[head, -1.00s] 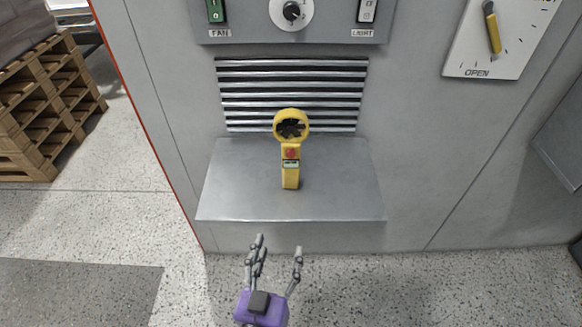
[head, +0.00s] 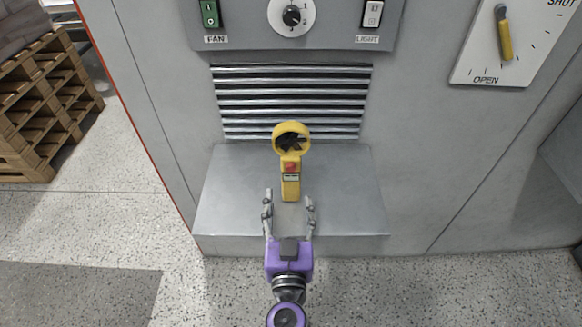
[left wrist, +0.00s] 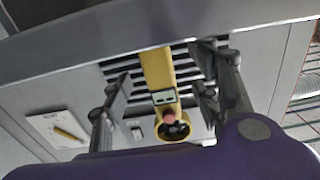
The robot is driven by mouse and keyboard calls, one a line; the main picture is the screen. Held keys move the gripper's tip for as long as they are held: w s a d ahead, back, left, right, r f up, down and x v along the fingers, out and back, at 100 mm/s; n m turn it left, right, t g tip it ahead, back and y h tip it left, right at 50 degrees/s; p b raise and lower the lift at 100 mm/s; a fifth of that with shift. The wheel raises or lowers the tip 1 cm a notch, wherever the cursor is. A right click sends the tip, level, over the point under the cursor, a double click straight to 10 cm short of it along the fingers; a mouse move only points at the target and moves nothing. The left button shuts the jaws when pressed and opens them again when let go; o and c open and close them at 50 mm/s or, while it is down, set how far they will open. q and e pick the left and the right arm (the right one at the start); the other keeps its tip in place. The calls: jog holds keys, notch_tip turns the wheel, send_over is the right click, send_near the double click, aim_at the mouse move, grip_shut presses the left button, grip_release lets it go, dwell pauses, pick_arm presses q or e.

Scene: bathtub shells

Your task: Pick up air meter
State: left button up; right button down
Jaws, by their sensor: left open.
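The air meter (head: 290,167) is yellow, with a round fan head on top, a red button and a small display on its handle. It stands upright on the grey metal shelf (head: 225,205) in front of the vent slats. My left gripper (head: 289,196) is open, with its fingers on either side of the lower handle in the head view; I cannot tell if they touch it. In the left wrist view the air meter (left wrist: 160,78) appears upside down between the open fingers (left wrist: 165,95). My right gripper is not in view.
Above the shelf are the vent slats (head: 290,100) and a panel with a fan switch (head: 209,13), a dial (head: 291,16) and a light switch (head: 372,14). A lever plate (head: 510,45) is at the upper right. Wooden pallets (head: 40,105) stand at the left.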

aim_at(291, 191)
pick_arm(q)
jog(key=shift+w, duration=0.9)
jog(key=shift+w+d+f+b, duration=0.1)
jog(key=shift+w+b, duration=0.05)
jog(key=shift+w, duration=0.4)
jog(key=shift+w+d+b, duration=0.1)
jog(key=shift+w+b, duration=0.05)
jog(key=shift+w, duration=0.35)
jog(key=shift+w+f, duration=0.1)
jog(key=shift+w, duration=1.35)
jog(key=shift+c, duration=0.2)
grip_shut()
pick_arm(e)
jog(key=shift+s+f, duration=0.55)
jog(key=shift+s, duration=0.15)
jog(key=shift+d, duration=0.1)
